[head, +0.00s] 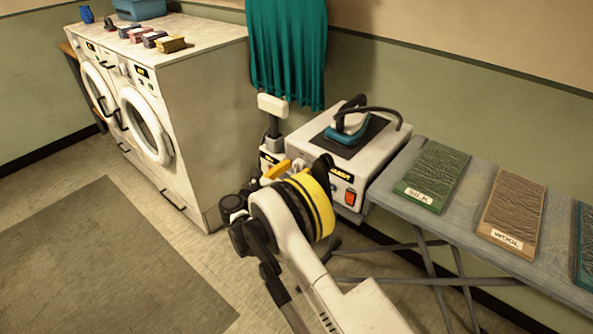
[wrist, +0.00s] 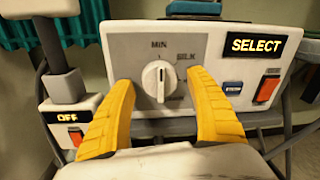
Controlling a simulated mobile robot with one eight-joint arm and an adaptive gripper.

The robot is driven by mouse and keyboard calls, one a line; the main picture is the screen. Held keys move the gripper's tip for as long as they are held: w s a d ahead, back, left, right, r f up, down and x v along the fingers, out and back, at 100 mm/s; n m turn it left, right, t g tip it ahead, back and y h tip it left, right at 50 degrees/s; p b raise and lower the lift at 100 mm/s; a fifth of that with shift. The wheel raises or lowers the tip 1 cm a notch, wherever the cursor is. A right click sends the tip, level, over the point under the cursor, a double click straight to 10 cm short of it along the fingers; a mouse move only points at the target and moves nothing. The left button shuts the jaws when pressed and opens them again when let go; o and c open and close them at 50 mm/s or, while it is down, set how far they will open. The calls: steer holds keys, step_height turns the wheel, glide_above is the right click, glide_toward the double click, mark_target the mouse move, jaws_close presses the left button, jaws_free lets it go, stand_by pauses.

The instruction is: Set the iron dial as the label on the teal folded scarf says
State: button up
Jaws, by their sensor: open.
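The iron dial (wrist: 158,79) is a white round knob on the grey panel of the iron station (wrist: 220,40). It stands between my two yellow fingers, and its grip ridge is about vertical, below MIN. SILK is printed at upper right; a lower-right word is partly hidden. The station's display reads SELECT. My gripper (wrist: 161,82) is open, a finger on each side of the dial with gaps. In the head view my gripper (head: 290,168) is at the station's front. The teal folded scarf (head: 587,240) is cut off at the right edge; its label is out of view.
A green folded cloth (head: 435,168) labelled SILK and a brown one (head: 515,205) labelled WOOL lie on the ironing board (head: 470,225). An iron (head: 347,122) rests on the station. A small unit (wrist: 75,128) showing OFF stands left. Washers (head: 150,110) stand further left.

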steer(key=shift+c, duration=0.2)
steer(key=c, duration=1.2)
steer(key=shift+m, duration=0.3)
steer(key=m, duration=0.4)
steer(key=shift+a, duration=0.1)
steer(key=shift+w+r+m+y, duration=0.1)
steer(key=shift+m+y, duration=0.3)
steer(key=shift+m, duration=1.9)
steer(key=o, duration=1.2)
steer(key=shift+o, duration=0.2)
